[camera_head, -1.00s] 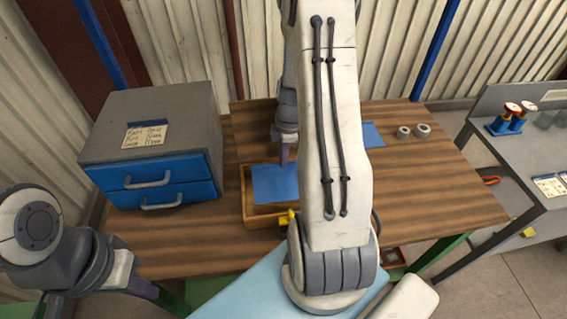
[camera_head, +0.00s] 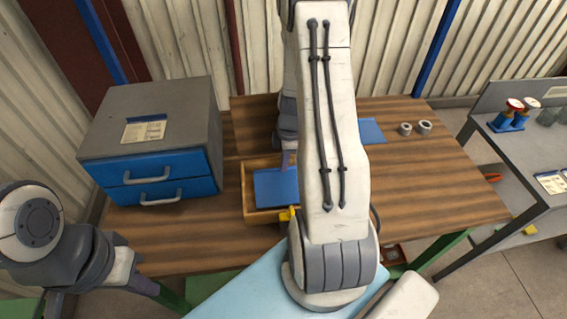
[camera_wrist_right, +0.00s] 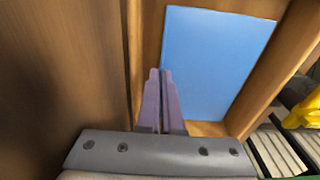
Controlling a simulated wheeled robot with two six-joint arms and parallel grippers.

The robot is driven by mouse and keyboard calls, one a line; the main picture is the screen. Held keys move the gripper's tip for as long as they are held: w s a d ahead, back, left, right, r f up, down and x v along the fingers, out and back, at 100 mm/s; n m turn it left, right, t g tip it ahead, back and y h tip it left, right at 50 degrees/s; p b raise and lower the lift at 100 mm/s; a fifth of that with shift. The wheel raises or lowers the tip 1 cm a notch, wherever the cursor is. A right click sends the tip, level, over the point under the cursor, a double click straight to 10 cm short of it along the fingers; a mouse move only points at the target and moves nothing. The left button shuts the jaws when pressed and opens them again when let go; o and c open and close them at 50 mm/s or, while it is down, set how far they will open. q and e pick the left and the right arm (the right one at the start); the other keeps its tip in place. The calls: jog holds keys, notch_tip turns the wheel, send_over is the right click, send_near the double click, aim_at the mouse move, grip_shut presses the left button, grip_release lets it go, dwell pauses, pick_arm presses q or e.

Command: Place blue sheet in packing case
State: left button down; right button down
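The blue sheet (camera_head: 275,188) lies within the walls of the wooden packing case (camera_head: 249,214) in the head view. In the right wrist view the blue sheet (camera_wrist_right: 218,60) fills much of the case's inside, between the case's wooden walls (camera_wrist_right: 277,75). My right gripper (camera_head: 287,160) reaches down at the case's back edge, partly hidden by my arm. In the wrist view my right gripper's purple fingers (camera_wrist_right: 160,72) are together at the sheet's left edge and appear to pinch it. My left gripper (camera_head: 147,287) is at the table's front left, away from the case; its finger gap does not show.
A grey cabinet with blue drawers (camera_head: 158,140) stands left of the case. Another flat blue item (camera_head: 371,131) and two grey rings (camera_head: 415,128) lie at the table's back right. A yellow object (camera_head: 287,214) is at the case's front right. The table (camera_head: 430,185) is clear at right.

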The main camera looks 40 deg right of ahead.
jog(key=c, duration=1.1)
grip_release()
jog(key=shift+r+p, duration=0.3)
jog(key=shift+p, duration=0.2)
jog(key=shift+r+p, duration=0.5)
jog(key=shift+p, duration=0.1)
notch_tip(320, 180, up, 12)
jog(key=d+f+b, duration=0.1)
jog(key=b, duration=0.1)
jog(key=s+a+r+m, duration=0.1)
jog(key=s+a+r, duration=0.15)
jog(key=a, duration=0.85)
jog(key=s+a+r+m, duration=0.1)
jog(key=a+r, duration=0.2)
jog(key=a, duration=0.8)
jog(key=s+a, duration=0.3)
jog(key=s, duration=0.1)
jog(key=s+a+r+m, duration=0.1)
jog(key=s+a, duration=0.3)
jog(key=s, duration=0.1)
jog(key=s+a+m, duration=0.1)
jog(key=s+a, duration=0.3)
jog(key=shift+s+r+g, duration=0.25)
jog(key=shift+s+g, duration=0.05)
